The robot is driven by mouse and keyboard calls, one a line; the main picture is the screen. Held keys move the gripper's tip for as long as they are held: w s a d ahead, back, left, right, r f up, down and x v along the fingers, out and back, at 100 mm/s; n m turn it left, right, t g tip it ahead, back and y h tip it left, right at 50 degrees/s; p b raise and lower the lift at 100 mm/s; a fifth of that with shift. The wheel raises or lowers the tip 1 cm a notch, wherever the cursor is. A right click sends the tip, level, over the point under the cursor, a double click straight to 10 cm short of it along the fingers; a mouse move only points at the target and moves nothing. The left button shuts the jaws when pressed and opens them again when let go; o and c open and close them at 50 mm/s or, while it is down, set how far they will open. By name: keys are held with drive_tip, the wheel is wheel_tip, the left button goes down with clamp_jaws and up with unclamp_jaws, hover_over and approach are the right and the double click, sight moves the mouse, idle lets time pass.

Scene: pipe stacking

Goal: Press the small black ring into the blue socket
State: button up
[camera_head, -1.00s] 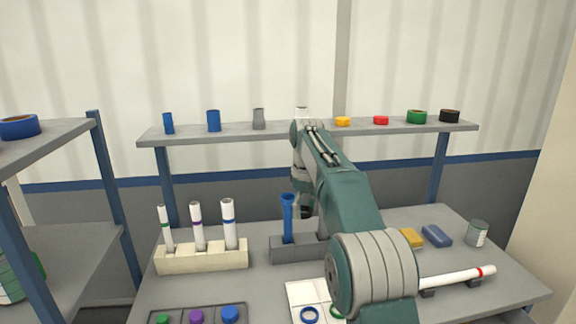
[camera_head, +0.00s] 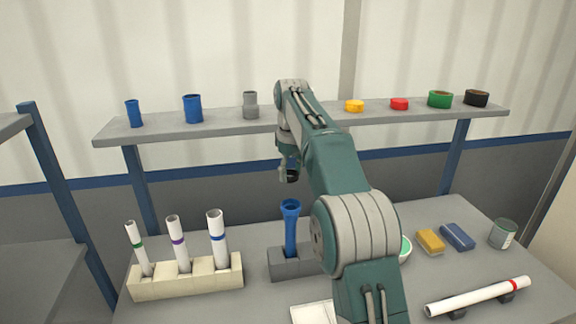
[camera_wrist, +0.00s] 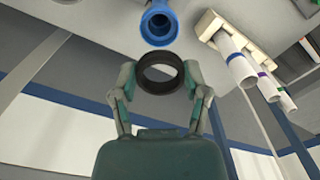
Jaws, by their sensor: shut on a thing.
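The blue socket (camera_head: 290,228) is an upright blue pipe with a flared mouth, standing in a grey block (camera_head: 286,263) on the table. In the wrist view its open mouth (camera_wrist: 158,24) faces me. My gripper (camera_wrist: 160,80) is shut on the small black ring (camera_wrist: 160,88), with one finger on each side of it. The ring is apart from the socket in the wrist view, just below its mouth in the picture. In the head view the ring (camera_head: 291,176) shows dark under my gripper, above and close to the socket's top.
A cream rack (camera_head: 187,278) with white pipes stands left of the socket. A grey shelf (camera_head: 225,130) behind holds several pipes and rings. Yellow (camera_head: 430,241) and blue blocks (camera_head: 457,236), a can (camera_head: 503,234) and a lying white pipe (camera_head: 478,297) are at the right.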

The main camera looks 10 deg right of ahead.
drive_tip(key=shift+s+d+f, duration=0.1)
drive_tip(key=shift+s+f, duration=0.05)
drive_tip(key=shift+f, duration=3.4)
drive_tip(key=shift+f, duration=0.15)
drive_tip(key=o, duration=0.9)
drive_tip(key=shift+c, duration=0.2)
wheel_tip(320, 180, up, 7)
